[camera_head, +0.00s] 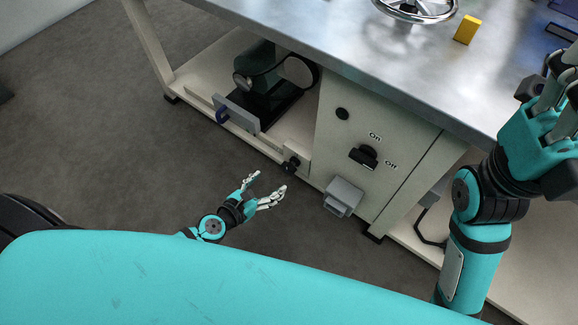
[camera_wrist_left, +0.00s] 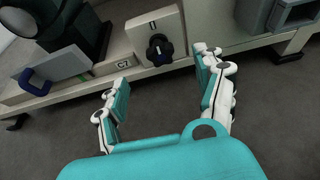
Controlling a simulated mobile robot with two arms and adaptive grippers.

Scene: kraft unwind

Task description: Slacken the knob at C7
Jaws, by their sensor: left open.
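The black lobed knob (camera_head: 290,165) sits on a small cream block low on the bench's front edge. In the left wrist view the knob (camera_wrist_left: 160,48) faces me, with a small C7 label (camera_wrist_left: 125,63) on the ledge to its left and a short mark above it. My left gripper (camera_head: 268,182) is open and empty, just short of the knob. In the left wrist view its two fingers (camera_wrist_left: 165,75) are spread, with the knob beyond the gap between them. My right gripper (camera_head: 558,92) is at the right edge, partly cut off, and its opening is unclear.
A grey box (camera_head: 343,196) juts out right of the knob. An On/Off switch (camera_head: 364,156) is on the panel above. A grey plate with a blue handle (camera_head: 222,115) is to the left. A handwheel (camera_head: 415,8) and yellow block (camera_head: 467,29) are on the benchtop.

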